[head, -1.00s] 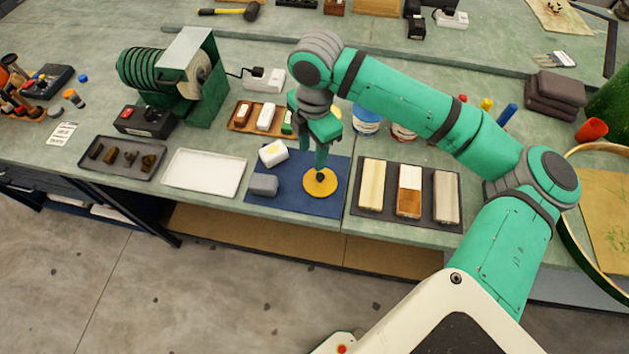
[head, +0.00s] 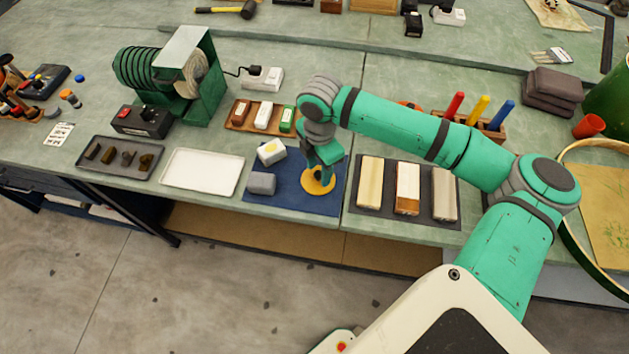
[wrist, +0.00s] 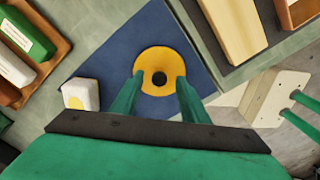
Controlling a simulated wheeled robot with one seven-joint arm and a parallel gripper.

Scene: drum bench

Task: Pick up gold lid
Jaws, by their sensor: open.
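The gold lid (head: 318,181) is a round, flat yellow-gold disc with a dark knob in its centre, lying on a blue mat (head: 290,201). In the wrist view the lid (wrist: 178,62) shows between and just beyond my fingertips, with its dark knob visible. My gripper (head: 326,178) is right above the lid, pointing down and partly covering it in the head view. In the wrist view the two green fingers of my gripper (wrist: 158,78) are apart, with nothing held between them.
A white block with a yellow spot (head: 271,152) and a grey block (head: 262,184) sit on the mat left of the lid. A dark tray with several bars (head: 383,213) is to the right. A white tray (head: 202,190) lies further left.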

